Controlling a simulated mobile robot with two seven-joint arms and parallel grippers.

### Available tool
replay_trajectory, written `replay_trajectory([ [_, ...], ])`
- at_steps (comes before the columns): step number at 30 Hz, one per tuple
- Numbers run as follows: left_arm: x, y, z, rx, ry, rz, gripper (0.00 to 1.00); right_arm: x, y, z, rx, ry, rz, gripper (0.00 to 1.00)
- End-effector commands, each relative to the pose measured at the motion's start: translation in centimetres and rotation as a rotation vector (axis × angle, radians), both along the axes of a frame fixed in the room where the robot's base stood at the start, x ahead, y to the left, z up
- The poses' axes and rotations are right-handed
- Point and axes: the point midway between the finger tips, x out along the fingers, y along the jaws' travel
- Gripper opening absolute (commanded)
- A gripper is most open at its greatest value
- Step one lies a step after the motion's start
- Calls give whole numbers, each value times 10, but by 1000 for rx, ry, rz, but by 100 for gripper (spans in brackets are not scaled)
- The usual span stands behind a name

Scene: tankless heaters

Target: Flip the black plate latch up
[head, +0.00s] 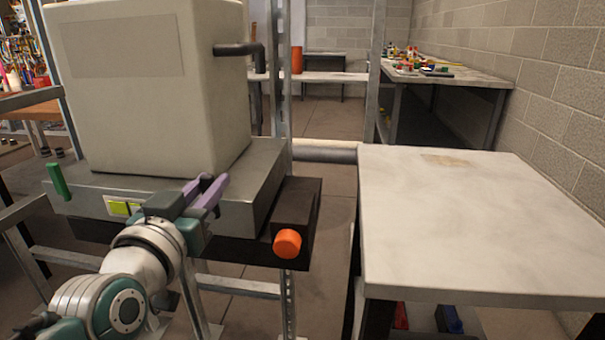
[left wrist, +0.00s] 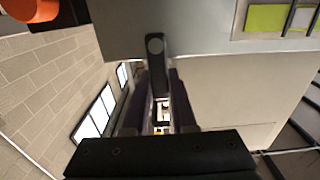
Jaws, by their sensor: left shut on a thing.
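The black plate latch (left wrist: 155,46) shows in the left wrist view as a narrow dark bar with a rounded end, against the edge of the grey metal base (head: 244,205). My left gripper (head: 212,192), with purple fingers, is at the front face of this base in the head view. In the left wrist view my left gripper (left wrist: 157,100) has one finger on each side of the latch and is shut on it. My right gripper is in neither view.
A large beige heater box (head: 150,90) stands on the base. A green handle (head: 58,181) is at left, a yellow-green label (head: 124,208) on the front. An orange knob (head: 287,243) sticks out at right.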

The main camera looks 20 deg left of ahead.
Motion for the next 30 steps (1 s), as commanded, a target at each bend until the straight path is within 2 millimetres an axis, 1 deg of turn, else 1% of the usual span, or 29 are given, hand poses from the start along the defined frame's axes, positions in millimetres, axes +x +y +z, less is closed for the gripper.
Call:
replay_trajectory([
  [3, 0, 0, 0, -3, -3, 1, 0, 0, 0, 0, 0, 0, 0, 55],
  [4, 0, 0, 0, -3, -3, 1, 26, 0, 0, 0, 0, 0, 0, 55],
  [12, 0, 0, 0, -2, -1, 1, 55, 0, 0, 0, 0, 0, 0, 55],
  [19, 0, 0, 0, -1, -1, 1, 55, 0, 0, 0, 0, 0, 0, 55],
  [22, -6, -1, 0, 0, 1, 0, 55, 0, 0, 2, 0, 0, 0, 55],
  [26, -24, -6, 1, -1, 3, 0, 55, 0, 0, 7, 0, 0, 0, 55],
  [30, -52, -12, 1, -3, 3, 0, 55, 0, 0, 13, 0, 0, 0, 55],
])
